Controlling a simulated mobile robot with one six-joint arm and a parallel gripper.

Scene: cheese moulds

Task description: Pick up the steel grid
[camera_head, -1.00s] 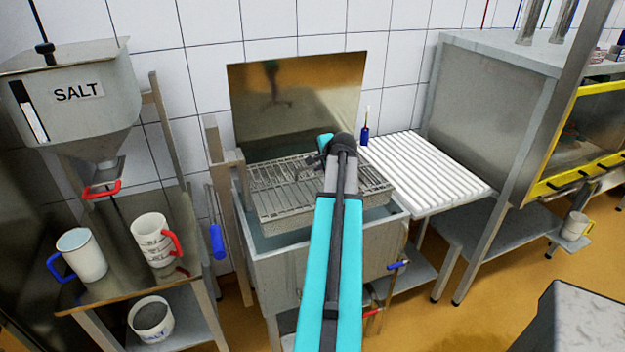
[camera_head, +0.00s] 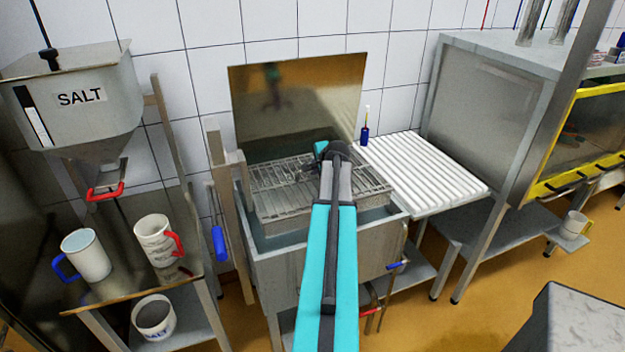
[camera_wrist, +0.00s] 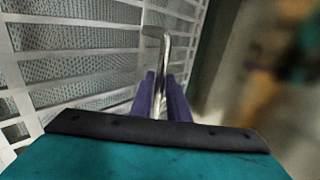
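The steel grid (camera_head: 285,207) is a wire-mesh rack with a shallow rim. It rests at the top of an open steel basin (camera_head: 330,258), just inside its walls. My gripper is over the grid's far part in the head view, where my arm hides its fingers. In the wrist view, the gripper (camera_wrist: 161,78) has its two purple fingers close on both sides of a bent steel rod (camera_wrist: 164,45), apparently a handle of the grid. The grid's mesh (camera_wrist: 80,65) fills the left of that view. The fingers look shut on the rod.
A raised steel lid (camera_head: 290,100) stands behind the basin. A white slatted draining board (camera_head: 425,175) adjoins it on the right. Jugs (camera_head: 158,240) and the salt hopper (camera_head: 75,110) are at the left. A steel cabinet (camera_head: 480,110) stands at the right.

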